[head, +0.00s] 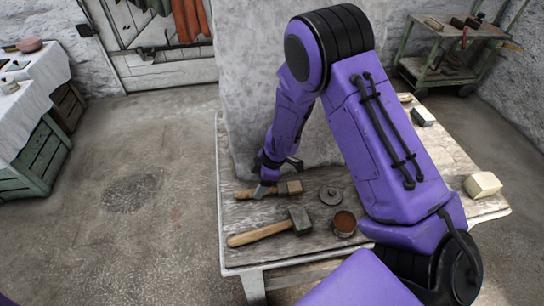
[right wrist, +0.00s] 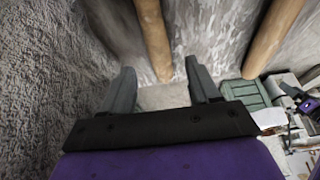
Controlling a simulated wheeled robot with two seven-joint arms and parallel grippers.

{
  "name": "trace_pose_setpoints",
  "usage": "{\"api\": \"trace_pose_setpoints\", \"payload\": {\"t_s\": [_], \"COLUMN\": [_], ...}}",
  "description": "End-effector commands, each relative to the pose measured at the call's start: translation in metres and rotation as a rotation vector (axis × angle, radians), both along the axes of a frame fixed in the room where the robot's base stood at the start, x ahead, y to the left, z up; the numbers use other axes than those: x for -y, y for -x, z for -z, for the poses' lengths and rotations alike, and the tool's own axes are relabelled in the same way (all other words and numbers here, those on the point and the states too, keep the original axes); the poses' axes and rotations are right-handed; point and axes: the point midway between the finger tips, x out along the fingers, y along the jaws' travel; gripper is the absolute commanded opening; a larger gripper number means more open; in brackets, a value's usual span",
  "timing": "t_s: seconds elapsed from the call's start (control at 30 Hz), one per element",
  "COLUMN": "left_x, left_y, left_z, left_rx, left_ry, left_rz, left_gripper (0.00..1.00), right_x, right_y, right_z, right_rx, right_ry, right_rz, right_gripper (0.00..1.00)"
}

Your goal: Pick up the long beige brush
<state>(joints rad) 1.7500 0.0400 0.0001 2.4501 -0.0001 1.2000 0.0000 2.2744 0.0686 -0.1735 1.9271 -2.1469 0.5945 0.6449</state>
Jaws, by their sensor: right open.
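The long beige brush (head: 291,188) lies on the wooden table, with its handle to the left and its broad head to the right. My right gripper (head: 278,177) is open and low over the table at the brush. In the head view one finger covers part of the handle and the other is behind the brush; I cannot tell whether either touches it. The right wrist view shows both fingers (right wrist: 160,92) apart. I cannot surely make out the brush there. My left gripper is not in view.
A hammer (head: 264,232) lies in front of the brush on the table (head: 235,262). A round dark disc (head: 330,195) and a small reddish-brown pot (head: 343,223) are to the right. A beige block (head: 482,184) is at the right edge. A pale plaster mass (head: 245,90) rises behind.

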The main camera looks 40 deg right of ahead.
Motion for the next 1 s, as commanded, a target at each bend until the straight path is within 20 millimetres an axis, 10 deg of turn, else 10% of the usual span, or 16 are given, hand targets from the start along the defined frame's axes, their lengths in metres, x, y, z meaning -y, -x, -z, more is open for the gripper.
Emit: {"api": "trace_pose_setpoints", "payload": {"t_s": [0.43, 0.63, 1.0], "left_x": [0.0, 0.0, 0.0], "left_y": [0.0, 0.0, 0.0], "left_z": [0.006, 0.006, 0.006], "left_rx": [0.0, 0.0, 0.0], "left_ry": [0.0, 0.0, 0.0], "left_rz": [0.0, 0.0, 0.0], "left_gripper": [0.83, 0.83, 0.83], "right_x": [-0.014, -0.014, -0.014], "right_y": [-0.007, -0.007, -0.005], "right_z": [0.037, 0.037, 0.033], "right_rx": [0.001, 0.0, -0.001], "right_ry": [0.0, 0.0, 0.002], "right_rz": [0.0, 0.0, -0.001], "right_gripper": [0.61, 0.02, 0.0]}}
